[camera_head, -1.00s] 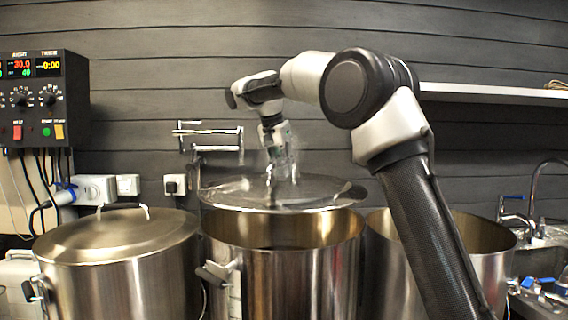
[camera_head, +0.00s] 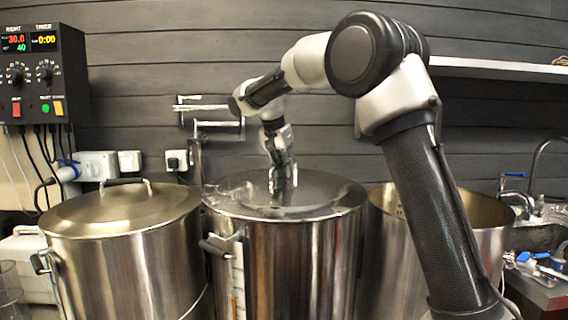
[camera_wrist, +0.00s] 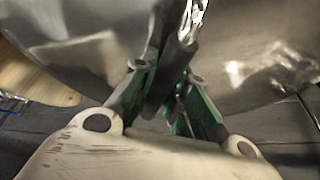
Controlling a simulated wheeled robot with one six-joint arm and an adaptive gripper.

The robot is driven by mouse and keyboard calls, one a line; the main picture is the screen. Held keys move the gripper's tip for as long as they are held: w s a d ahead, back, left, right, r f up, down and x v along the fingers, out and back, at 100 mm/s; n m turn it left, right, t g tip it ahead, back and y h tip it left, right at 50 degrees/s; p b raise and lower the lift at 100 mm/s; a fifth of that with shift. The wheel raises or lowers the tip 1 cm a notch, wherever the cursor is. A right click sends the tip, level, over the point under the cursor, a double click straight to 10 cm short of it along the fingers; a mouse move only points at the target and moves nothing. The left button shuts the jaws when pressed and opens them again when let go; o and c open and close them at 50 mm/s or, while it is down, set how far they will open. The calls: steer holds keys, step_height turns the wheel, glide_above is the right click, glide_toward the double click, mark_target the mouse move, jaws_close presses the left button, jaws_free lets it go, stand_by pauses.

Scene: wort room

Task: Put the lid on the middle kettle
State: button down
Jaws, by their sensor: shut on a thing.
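The steel lid (camera_head: 325,190) lies over the mouth of the middle kettle (camera_head: 290,260) in the head view. No gap shows between lid and rim along the front. My gripper (camera_head: 284,185) is above the lid's centre, shut on its handle. In the wrist view my gripper (camera_wrist: 165,90) has its green-sided fingers around the dark handle (camera_wrist: 182,50), with the shiny lid (camera_wrist: 80,35) filling much of the view. The far side of the lid's rim is hard to make out in the head view.
A lidded kettle (camera_head: 125,260) stands at left and an open kettle (camera_head: 470,235) at right, both close beside the middle one. A control box (camera_head: 42,75) and a wall bracket (camera_head: 215,122) are behind. A shelf (camera_head: 495,68) and a sink (camera_head: 545,230) are at right.

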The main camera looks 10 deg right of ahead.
steer(key=c, duration=1.5)
jaws_free()
steer(key=shift+r, duration=0.1)
steer(key=shift+o, duration=0.9)
steer(key=v, duration=1.1)
steer(key=shift+s+a+r, duration=0.1)
steer(key=shift+s+r, duration=0.05)
steer(key=shift+r, duration=0.2)
